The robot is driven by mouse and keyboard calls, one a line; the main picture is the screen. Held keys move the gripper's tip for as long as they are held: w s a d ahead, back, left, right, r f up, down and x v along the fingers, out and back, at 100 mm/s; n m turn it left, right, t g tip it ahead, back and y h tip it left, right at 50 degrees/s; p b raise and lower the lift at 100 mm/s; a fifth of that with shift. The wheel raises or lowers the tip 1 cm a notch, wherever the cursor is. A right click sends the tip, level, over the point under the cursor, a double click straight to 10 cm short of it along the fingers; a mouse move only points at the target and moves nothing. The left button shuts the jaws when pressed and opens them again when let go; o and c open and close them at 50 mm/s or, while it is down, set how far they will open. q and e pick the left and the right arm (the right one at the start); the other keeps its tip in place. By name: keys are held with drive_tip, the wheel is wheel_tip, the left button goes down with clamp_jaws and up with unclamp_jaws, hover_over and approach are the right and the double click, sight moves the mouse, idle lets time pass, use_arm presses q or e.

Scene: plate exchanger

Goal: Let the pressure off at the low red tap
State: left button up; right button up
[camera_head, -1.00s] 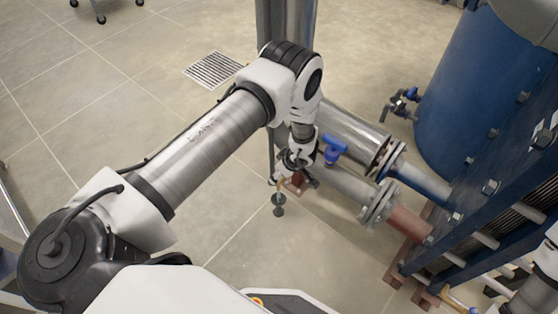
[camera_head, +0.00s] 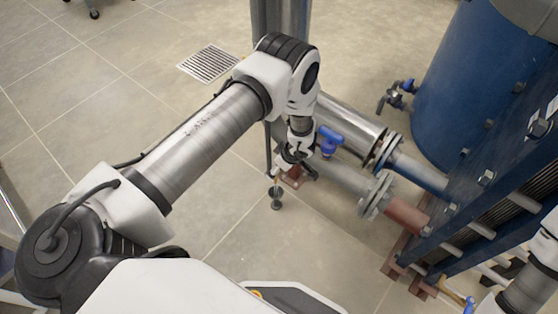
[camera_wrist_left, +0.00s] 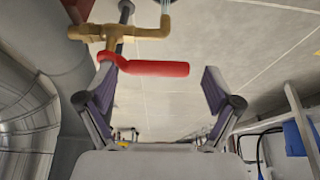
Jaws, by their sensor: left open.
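The red tap handle (camera_wrist_left: 152,68) is a red lever on a brass valve body (camera_wrist_left: 118,34) in the left wrist view. It points right from the valve, lying across the space ahead of my left gripper (camera_wrist_left: 158,84). That gripper is open, one finger on each side, with nothing clamped; the left finger is close to the handle's left end, and I cannot tell whether they touch. In the head view my left gripper (camera_head: 288,166) is low beside the pipes, and my own wrist hides the red handle. My right gripper is not in view.
A lagged pipe (camera_head: 345,122) with a blue-handled valve (camera_head: 330,140) runs close to my left wrist. A flanged pipe (camera_head: 345,180) lies below it, leading to the blue plate exchanger (camera_head: 490,170). A small dark drain cup (camera_head: 277,200) stands below the gripper.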

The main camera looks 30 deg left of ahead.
use_arm(q)
drive_tip(key=v, duration=1.2)
